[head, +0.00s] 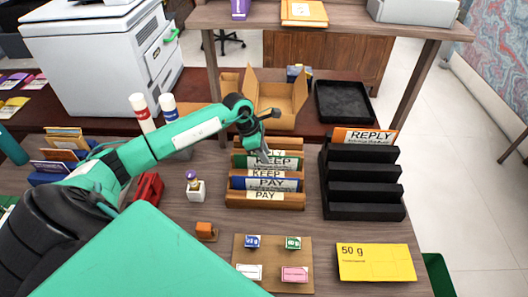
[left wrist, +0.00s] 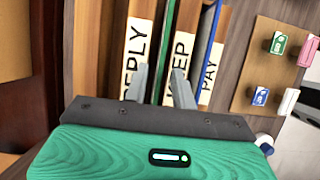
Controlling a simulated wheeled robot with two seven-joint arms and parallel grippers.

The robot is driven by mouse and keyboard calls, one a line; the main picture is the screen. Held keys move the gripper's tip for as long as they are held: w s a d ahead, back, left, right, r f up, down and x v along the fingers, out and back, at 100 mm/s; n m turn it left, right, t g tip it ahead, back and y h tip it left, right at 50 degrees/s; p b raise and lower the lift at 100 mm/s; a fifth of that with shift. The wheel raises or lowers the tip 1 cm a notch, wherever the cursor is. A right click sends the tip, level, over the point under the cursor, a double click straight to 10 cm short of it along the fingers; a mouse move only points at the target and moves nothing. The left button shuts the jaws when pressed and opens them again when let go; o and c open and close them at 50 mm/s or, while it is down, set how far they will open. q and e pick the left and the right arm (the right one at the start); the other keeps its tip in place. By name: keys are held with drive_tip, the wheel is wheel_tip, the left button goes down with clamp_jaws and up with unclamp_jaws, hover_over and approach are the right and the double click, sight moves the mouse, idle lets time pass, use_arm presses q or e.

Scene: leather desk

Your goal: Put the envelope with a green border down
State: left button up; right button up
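The envelope with a green border (head: 272,160) stands upright in the wooden sorter (head: 264,202), in the slot behind the KEEP label. Its thin green edge also shows in the left wrist view (left wrist: 168,45), between the REPLY and KEEP labels. My left gripper (head: 264,150) is at the top of the sorter, over this slot. In the left wrist view its two fingers (left wrist: 160,85) are apart, one on each side of the green edge, with no visible grip on it. The envelope's lower part is hidden in the slot. My right gripper is not in view.
A blue-edged envelope (head: 265,184) stands in the PAY slot. A black stepped rack (head: 362,206) with an orange REPLY envelope (head: 364,135) is at the right. A stamp board (head: 272,283) and a yellow 50 g card (head: 376,264) lie in front. An open cardboard box (head: 283,103) stands behind.

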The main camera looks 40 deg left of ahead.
use_arm(q)
drive_tip(key=shift+r, duration=0.2)
drive_tip(key=shift+a+r, duration=0.2)
drive_tip(key=shift+r, duration=0.1)
drive_tip(key=b+v, duration=0.2)
drive_tip(key=v, duration=0.9)
drive_tip(key=shift+s+b, duration=0.15)
drive_tip(key=shift+b, duration=0.15)
